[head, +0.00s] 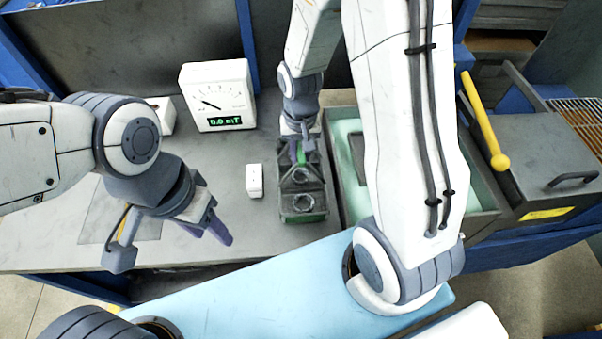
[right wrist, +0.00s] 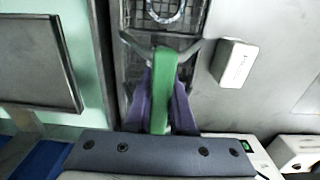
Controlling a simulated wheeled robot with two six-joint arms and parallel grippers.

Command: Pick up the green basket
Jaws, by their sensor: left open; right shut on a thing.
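The green basket (head: 304,217) is a dark wire basket with a green handle, and metal rings lie in it. It is on the grey worktop, left of the mint-lined tray; I cannot tell whether it touches the surface. My right gripper (head: 299,152) is over its far end. In the right wrist view, the purple fingers of my right gripper (right wrist: 161,105) are shut on the green handle (right wrist: 162,75), with part of the basket (right wrist: 190,42) beyond. My left gripper (head: 172,243) is open and empty above the worktop's front left.
A white gauge (head: 218,95) reading 0.0 mT stands at the back. A small white box (head: 254,181) lies left of the basket. The mint-lined tray (head: 347,130) and a grey machine with a yellow lever (head: 482,120) are at the right. Worktop between left gripper and box is clear.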

